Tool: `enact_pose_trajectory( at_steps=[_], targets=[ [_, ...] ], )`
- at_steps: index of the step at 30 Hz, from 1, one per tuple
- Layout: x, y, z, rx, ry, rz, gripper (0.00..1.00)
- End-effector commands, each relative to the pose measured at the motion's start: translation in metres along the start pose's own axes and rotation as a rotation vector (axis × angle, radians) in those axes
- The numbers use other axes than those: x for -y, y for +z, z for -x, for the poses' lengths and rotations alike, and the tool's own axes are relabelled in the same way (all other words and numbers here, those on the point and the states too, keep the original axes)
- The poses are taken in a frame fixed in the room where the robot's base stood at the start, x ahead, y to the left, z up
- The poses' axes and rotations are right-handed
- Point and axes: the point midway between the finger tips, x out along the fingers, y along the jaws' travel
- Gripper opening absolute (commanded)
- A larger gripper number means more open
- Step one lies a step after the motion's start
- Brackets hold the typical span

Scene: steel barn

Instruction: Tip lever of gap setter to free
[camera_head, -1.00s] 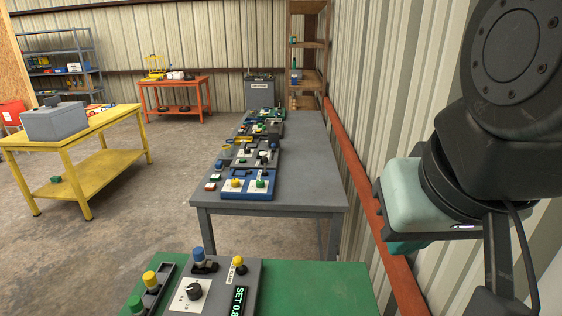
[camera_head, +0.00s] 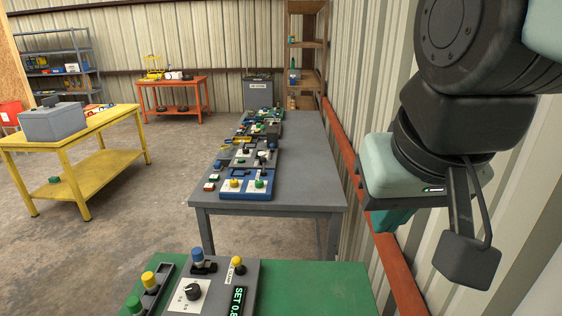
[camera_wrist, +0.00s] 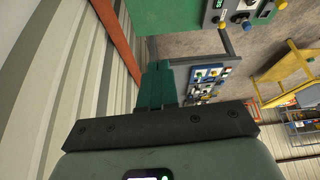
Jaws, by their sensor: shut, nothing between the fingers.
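A grey control panel (camera_head: 222,276) with a display reading "SET 0.8", cut off at the frame's edge, sits on the green tabletop (camera_head: 320,285) at the bottom. It is probably the gap setter. It has a blue-capped lever (camera_head: 198,258), a yellow-capped lever (camera_head: 238,264) and a black dial (camera_head: 193,292). Which lever is the task's is not readable. My gripper (camera_head: 392,220) is above and right of the panel, near the wall, touching nothing. In the wrist view its teal fingers (camera_wrist: 157,85) are together and empty; the panel (camera_wrist: 236,12) is at the top.
A strip with green and yellow knobs (camera_head: 152,290) lies left of the panel. A grey table (camera_head: 310,170) with several control panels stands beyond. The corrugated wall and its orange rail (camera_head: 400,280) are close on the right. A yellow table (camera_head: 85,150) stands left.

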Motion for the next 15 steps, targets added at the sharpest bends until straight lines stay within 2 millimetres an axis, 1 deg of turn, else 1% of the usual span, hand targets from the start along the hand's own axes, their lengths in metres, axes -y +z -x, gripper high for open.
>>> enact_pose_trajectory(
  at_steps=[1,3,5,6,8,9,11,12,14,15],
  targets=[
    [0.007,-0.016,-0.007,0.031,-0.005,0.025,0.0],
    [0.019,-0.04,-0.018,0.069,-0.006,0.059,0.0],
    [0.031,-0.06,-0.03,0.101,-0.002,0.089,0.0],
    [0.041,-0.072,-0.039,0.122,0.001,0.11,0.0],
    [0.057,-0.09,-0.054,0.15,0.009,0.143,0.0],
    [0.07,-0.1,-0.066,0.168,0.015,0.164,0.0],
    [0.09,-0.114,-0.085,0.194,0.025,0.199,0.0],
    [0.104,-0.122,-0.098,0.209,0.034,0.223,0.0],
    [0.127,-0.132,-0.119,0.232,0.049,0.259,0.0],
    [0.143,-0.137,-0.134,0.245,0.06,0.283,0.0]
  ],
)
